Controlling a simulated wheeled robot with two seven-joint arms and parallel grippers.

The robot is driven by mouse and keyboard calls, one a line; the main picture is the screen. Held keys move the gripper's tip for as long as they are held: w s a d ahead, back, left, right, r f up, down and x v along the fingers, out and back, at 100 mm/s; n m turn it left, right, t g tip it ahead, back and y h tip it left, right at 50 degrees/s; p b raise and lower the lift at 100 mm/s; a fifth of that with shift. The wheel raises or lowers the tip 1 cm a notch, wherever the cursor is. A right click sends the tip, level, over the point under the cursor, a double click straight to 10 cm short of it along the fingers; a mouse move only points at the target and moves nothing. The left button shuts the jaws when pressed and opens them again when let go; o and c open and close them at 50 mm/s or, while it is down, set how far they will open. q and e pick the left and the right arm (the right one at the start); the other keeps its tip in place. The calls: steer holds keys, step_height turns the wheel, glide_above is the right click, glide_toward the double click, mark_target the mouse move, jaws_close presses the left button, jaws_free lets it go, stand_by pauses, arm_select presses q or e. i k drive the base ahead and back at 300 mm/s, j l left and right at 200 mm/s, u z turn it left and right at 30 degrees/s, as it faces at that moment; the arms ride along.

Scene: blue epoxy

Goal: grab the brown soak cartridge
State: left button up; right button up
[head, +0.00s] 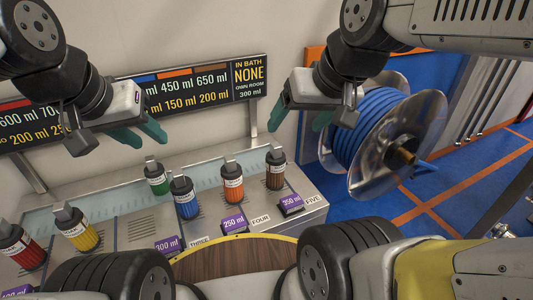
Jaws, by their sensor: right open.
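The brown soak cartridge (275,172) stands upright on the bench in the head view, with a white label and a grey top. It is the rightmost of the row, behind the purple 350 ml tag (291,202) marked FIVE. My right gripper (300,117) is open and empty, above and a little right of the brown cartridge, clear of it. My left gripper (152,141) hangs farther left, above the green cartridge (156,177). Its teal fingers show a gap and nothing between them.
Orange (233,184), blue (186,199), yellow (77,229) and red (19,247) cartridges share the bench. A black sign (250,78) with volumes stands behind. A reel of blue hose (360,130) is at the right. A round wooden top (232,260) is in front.

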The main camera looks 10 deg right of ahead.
mark_target(275, 160)
steer(key=u, duration=1.05)
steer(key=k+l+u, duration=0.25)
steer(key=k+l, duration=0.25)
steer(key=k+l+u, duration=0.25)
steer(key=k, duration=0.25)
steer(key=l, duration=0.1)
